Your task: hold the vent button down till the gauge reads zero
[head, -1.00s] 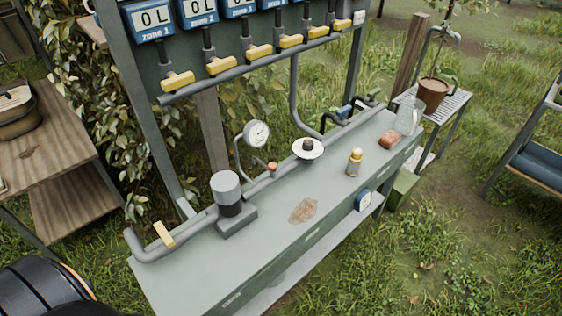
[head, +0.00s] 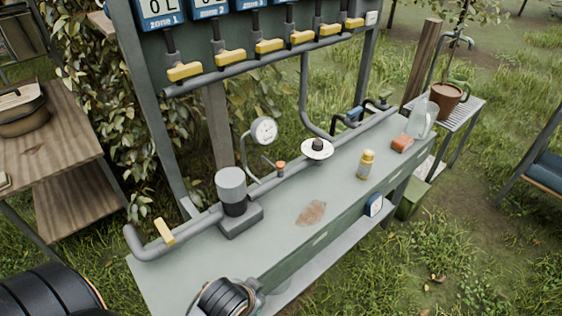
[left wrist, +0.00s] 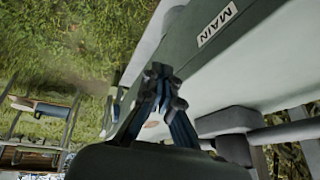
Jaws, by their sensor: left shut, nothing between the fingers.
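The round white gauge (head: 264,131) stands on a curved pipe behind the bench's main pipe in the head view. Its needle is too small to read. Near its foot is a small orange-capped part (head: 281,166), which may be the vent button; I cannot tell for sure. A white disc with a dark knob (head: 317,148) sits further right on the pipe. My left gripper (left wrist: 160,75) is shut and empty beside the bench's front face in the left wrist view, apart from gauge and pipe. In the head view its wrist shows at the bottom edge. My right gripper is not in view.
The green bench (head: 285,232) holds a grey pump (head: 232,190), a yellow lever (head: 164,231), a brown stain (head: 311,212), a yellow-capped bottle (head: 366,165), an orange block (head: 402,144) and a clear jug (head: 421,121). Yellow valves (head: 270,46) hang above. The front bench top is mostly clear.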

